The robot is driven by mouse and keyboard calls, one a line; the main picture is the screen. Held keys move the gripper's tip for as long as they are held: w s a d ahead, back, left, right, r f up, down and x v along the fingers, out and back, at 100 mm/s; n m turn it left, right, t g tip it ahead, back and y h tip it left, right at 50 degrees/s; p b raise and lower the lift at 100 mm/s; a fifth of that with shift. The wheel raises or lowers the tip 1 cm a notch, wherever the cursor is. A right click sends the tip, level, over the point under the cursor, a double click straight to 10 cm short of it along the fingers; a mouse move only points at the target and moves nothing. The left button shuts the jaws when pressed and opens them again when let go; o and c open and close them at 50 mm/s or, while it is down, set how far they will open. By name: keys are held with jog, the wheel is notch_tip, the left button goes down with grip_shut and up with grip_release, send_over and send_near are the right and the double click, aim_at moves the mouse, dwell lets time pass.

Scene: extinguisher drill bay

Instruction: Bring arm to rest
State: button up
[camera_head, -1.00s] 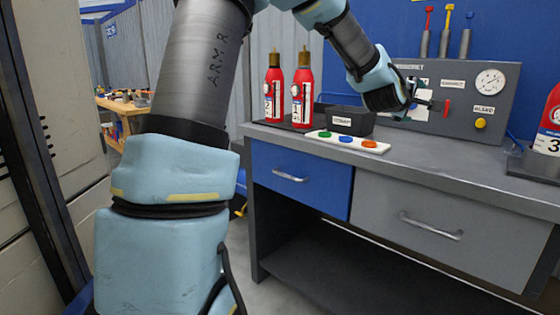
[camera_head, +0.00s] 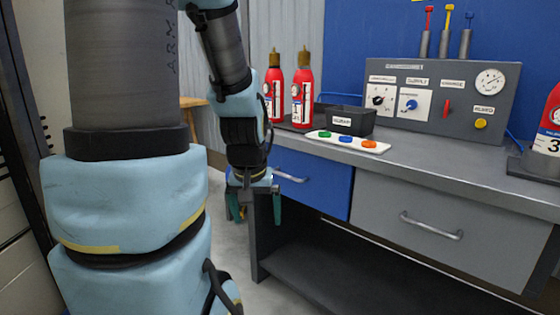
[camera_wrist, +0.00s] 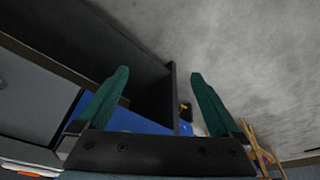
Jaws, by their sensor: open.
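My gripper (camera_head: 254,207) hangs pointing down in front of the left end of the workbench (camera_head: 385,155), beside its blue drawer (camera_head: 318,184). Its two green fingers are apart with nothing between them. In the wrist view my gripper (camera_wrist: 155,95) is also open and empty, with grey floor (camera_wrist: 245,60) and the bench's dark side panel (camera_wrist: 140,65) beyond. My arm is bent, with the forearm coming down on the left of the bench. Whether the gripper touches the drawer front cannot be told; it overlaps it in the head view.
On the bench stand two red extinguishers (camera_head: 302,98), a black bin (camera_head: 345,118), a white tray with coloured discs (camera_head: 376,149) and a grey control panel (camera_head: 428,113) with knobs and a gauge. Another extinguisher (camera_head: 549,125) stands at right. The floor below the gripper is clear.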

jog(key=s+a+f+g+b, duration=0.2)
jog(key=s+f+b, duration=0.2)
jog(key=f+b, duration=0.75)
notch_tip(320, 180, up, 27)
jog(key=p, duration=2.8)
jog(key=shift+d+f, duration=0.2)
jog(key=shift+d, duration=0.05)
